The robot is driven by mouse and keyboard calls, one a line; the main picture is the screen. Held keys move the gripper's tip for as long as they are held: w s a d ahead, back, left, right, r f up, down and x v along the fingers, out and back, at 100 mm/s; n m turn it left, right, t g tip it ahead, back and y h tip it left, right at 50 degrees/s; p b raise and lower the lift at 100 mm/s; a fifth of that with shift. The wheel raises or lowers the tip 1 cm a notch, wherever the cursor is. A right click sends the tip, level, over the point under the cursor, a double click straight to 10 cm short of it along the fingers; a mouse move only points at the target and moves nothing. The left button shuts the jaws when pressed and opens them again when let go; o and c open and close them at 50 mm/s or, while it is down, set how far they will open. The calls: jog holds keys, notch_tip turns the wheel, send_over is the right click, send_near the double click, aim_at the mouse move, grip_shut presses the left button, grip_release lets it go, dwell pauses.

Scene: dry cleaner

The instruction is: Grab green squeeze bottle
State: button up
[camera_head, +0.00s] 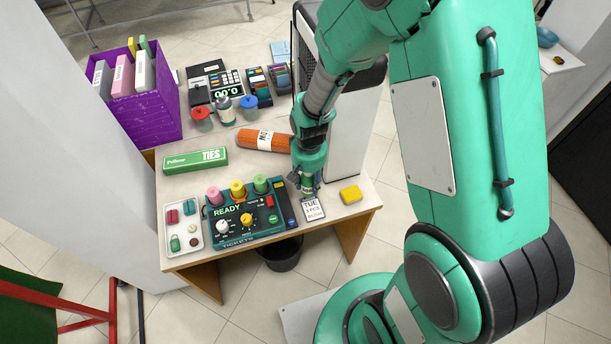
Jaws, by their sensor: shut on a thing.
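The gripper is shut on a small green thing, the green squeeze bottle (308,186). Most of the bottle is hidden by the fingers, and its outline is hard to tell from my green arm. I cannot tell whether its base touches the tabletop.
The ticket machine (243,213) is just left of the gripper. A "TUE" card (313,208) and a yellow sponge (350,194) are to the right. An orange roll (263,140) and a green ties box (195,161) lie behind. A white tray (183,248) is at the left.

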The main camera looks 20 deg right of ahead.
jog(key=s+r+p, duration=0.1)
jog(key=s, duration=1.2)
jog(key=shift+d+r+p, duration=0.15)
jog(key=shift+d+p, duration=0.15)
jog(key=shift+p, duration=0.05)
